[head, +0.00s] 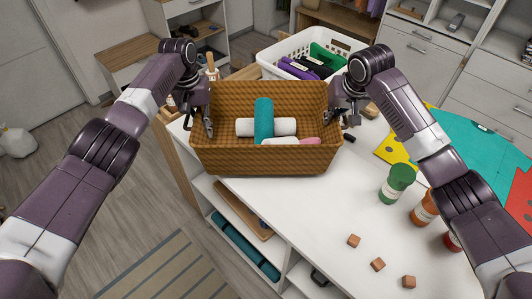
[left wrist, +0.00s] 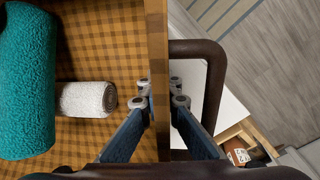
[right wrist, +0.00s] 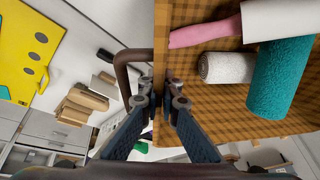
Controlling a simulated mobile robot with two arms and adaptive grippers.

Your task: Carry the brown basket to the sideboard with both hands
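The brown woven basket (head: 265,162) is upright over the left end of a white-topped unit (head: 300,205) and overhangs its left edge. I cannot tell whether its base touches the top. It holds a teal rolled towel (head: 264,118), white rolls (head: 284,127) and a pink item (head: 310,141). My left gripper (head: 207,127) is shut on the basket's left wall, one finger inside and one outside, beside a dark handle (left wrist: 212,85). My right gripper (head: 335,120) is shut the same way on the right wall, beside the other handle (right wrist: 122,75).
A white laundry basket (head: 268,65) with dark and green cloths stands behind. Green (head: 397,184) and orange (head: 424,208) jars and small wooden cubes (head: 378,265) are on the white top, right. Cabinets (head: 415,55) line the back. Wooden floor (head: 110,205) is open at left.

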